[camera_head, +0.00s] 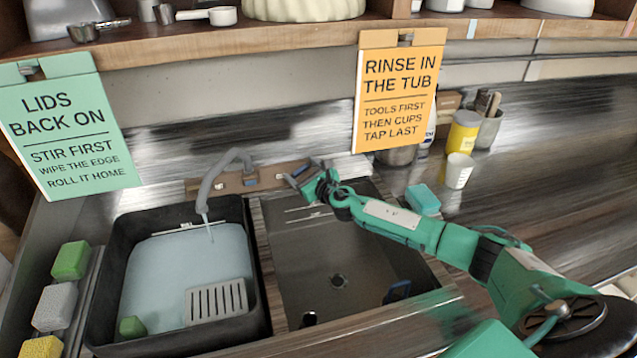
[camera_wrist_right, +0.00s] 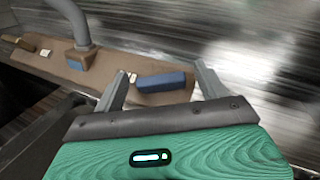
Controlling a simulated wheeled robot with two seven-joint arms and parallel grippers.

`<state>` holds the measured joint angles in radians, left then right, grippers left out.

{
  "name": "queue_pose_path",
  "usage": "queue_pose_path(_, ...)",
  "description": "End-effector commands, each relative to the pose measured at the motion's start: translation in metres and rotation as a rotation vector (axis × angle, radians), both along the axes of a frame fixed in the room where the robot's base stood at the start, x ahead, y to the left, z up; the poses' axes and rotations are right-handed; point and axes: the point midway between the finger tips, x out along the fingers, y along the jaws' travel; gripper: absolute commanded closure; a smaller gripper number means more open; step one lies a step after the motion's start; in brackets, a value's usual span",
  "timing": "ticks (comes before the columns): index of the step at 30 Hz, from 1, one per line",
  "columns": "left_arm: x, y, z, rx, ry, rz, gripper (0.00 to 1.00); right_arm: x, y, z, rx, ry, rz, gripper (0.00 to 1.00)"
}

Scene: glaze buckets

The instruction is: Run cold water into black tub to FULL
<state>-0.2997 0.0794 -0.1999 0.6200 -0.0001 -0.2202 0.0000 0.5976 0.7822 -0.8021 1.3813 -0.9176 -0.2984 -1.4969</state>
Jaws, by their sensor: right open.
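The black tub (camera_head: 103,250) stands in the left sink bay with pale blue water (camera_head: 170,262) in it. A thin stream falls from the grey spout (camera_head: 212,185) into the water. A pale mark strip (camera_head: 199,228) shows on the tub's back wall near the waterline; its lettering is unreadable. My right gripper (camera_head: 298,176) is at the tap ledge, right of the spout. In the right wrist view, the blue tap handle (camera_wrist_right: 162,82) lies between my open fingers (camera_wrist_right: 160,86), with no clear grip on it. My left gripper is out of view.
A grey slotted rack (camera_head: 217,301) and a green sponge (camera_head: 132,326) are in the tub. The right basin (camera_head: 315,262) is dry-looking. Sponges (camera_head: 71,260) line the left edge. A turquoise block (camera_head: 422,199), a white cup (camera_head: 458,171) and a yellow tin (camera_head: 463,132) stand at right.

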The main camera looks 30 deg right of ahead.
Motion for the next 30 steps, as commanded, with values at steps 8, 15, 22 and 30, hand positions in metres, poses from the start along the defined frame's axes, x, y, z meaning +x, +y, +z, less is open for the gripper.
queue_pose_path(8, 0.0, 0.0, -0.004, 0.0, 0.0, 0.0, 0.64, -0.054, -0.006, 0.0, -0.003, 0.003, 0.001, 0.25)
queue_pose_path(15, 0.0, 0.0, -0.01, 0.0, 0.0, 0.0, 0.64, -0.098, -0.01, 0.002, -0.003, 0.003, 0.001, 0.25)
queue_pose_path(22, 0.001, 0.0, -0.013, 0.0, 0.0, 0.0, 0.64, -0.119, -0.012, 0.005, -0.002, 0.001, 0.0, 0.25)
queue_pose_path(30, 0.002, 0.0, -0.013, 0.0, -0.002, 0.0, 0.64, -0.122, -0.012, 0.006, -0.001, 0.001, 0.0, 0.25)
